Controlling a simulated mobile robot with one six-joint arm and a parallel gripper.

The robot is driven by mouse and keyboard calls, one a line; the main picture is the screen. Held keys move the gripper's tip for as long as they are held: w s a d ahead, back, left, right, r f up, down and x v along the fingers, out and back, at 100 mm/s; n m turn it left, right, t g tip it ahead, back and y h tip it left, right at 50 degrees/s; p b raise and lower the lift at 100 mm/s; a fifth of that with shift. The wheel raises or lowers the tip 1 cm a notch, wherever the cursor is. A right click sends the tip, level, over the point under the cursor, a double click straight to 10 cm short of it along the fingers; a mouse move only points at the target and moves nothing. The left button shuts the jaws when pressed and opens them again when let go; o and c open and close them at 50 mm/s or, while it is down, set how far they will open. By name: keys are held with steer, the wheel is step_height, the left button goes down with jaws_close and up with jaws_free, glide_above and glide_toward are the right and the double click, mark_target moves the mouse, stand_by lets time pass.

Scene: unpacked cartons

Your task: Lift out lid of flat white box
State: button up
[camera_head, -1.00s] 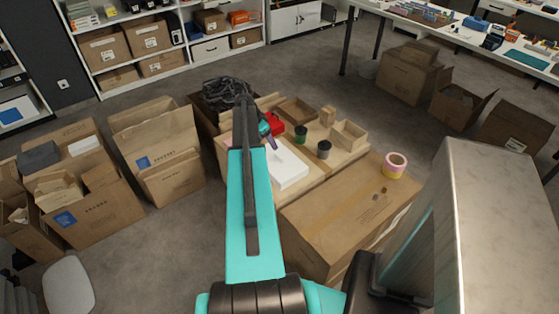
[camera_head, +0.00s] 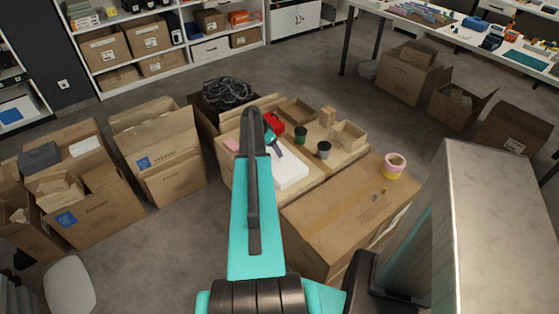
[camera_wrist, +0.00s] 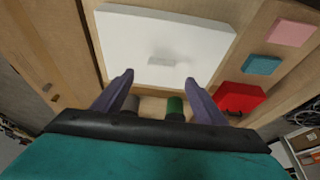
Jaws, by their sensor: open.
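The flat white box (camera_head: 287,174) lies on the wooden surface, partly hidden by my arm in the head view. In the wrist view its white top (camera_wrist: 165,48) fills the upper middle, with a small grey mark or shadow near its lower middle. I cannot tell a lid apart from the box. My gripper (camera_wrist: 160,82) is open and empty, its two purple fingers pointing at the lower edge of the white top. How far above the box they are is unclear.
A red object (camera_wrist: 238,97), a teal block (camera_wrist: 261,65) and a pink block (camera_wrist: 290,32) lie to the right in the wrist view. A green cup (camera_head: 300,133) and a dark cup (camera_head: 323,149) stand behind the box. A large carton (camera_head: 345,215) with a tape roll (camera_head: 395,165) stands to the right.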

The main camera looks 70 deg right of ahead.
steer(key=shift+x, duration=1.05)
steer(key=shift+f, duration=0.1)
steer(key=shift+p+x, duration=1.05)
steer(key=shift+x, duration=1.45)
steer(key=c, duration=1.2)
